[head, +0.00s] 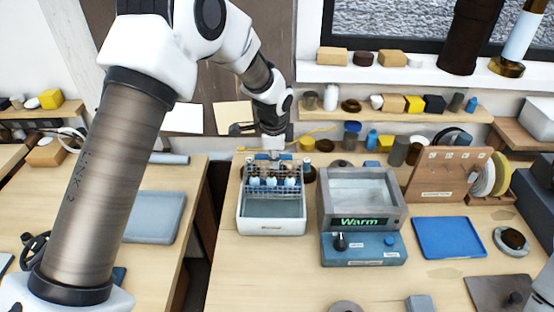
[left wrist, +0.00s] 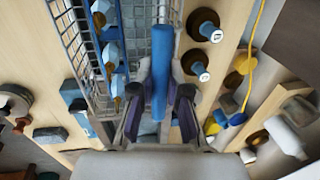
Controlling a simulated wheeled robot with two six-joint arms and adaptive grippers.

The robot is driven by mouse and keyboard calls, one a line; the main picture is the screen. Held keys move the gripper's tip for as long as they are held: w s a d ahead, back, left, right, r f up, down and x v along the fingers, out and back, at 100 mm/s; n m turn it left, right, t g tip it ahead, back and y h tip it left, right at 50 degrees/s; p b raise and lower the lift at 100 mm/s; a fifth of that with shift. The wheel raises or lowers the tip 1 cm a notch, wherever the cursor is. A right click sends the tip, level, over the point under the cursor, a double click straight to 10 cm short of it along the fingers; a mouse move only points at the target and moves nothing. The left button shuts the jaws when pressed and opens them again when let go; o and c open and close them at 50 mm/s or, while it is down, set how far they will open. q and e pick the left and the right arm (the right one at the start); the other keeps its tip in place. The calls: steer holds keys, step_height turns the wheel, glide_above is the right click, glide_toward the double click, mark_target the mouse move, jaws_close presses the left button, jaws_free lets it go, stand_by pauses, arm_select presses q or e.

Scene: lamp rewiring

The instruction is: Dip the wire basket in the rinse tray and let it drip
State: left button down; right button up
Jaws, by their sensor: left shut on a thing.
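My left gripper (head: 272,154) reaches down from above at the back of the white rinse tray (head: 271,228). It is shut on the blue handle (left wrist: 162,60) of the wire basket (head: 275,188), which shows between the two fingers in the left wrist view. The basket has a blue frame and holds several small parts with white and pale-blue tops. It hangs over the rear half of the tray, roughly level. I cannot tell whether its bottom touches the liquid. The tray's front half shows greyish liquid. My right gripper is not in view.
A grey box marked "Warm" (head: 361,203) stands close to the right of the tray, with a blue control unit (head: 364,250) in front. Small jars stand behind.

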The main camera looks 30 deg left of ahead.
mark_target(272, 178)
arm_select(q)
steer(key=shift+s+b, duration=0.35)
steer(key=shift+s, duration=0.05)
steer(key=shift+s+f+b, duration=0.3)
steer(key=shift+b, duration=0.1)
steer(key=f+b, duration=0.1)
steer(key=f, duration=0.1)
steer(key=f+b, duration=0.2)
steer(key=shift+w+f+b, duration=0.1)
steer(key=shift+w+b, duration=0.2)
steer(key=shift+w, duration=0.1)
steer(key=shift+s+f+b, duration=0.25)
steer(key=shift+f+b, duration=0.1)
steer(key=shift+f, duration=0.65)
steer(key=shift+w+f+b, duration=0.1)
steer(key=shift+f+b, duration=1)
steer(key=shift+f, duration=1.55)
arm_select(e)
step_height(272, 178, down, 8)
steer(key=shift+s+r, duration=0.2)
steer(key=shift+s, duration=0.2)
arm_select(q)
step_height(272, 178, up, 9)
steer(key=p, duration=0.7)
steer(key=shift+f+p, duration=0.1)
steer(key=shift+p, duration=0.25)
steer(key=shift+f, duration=0.1)
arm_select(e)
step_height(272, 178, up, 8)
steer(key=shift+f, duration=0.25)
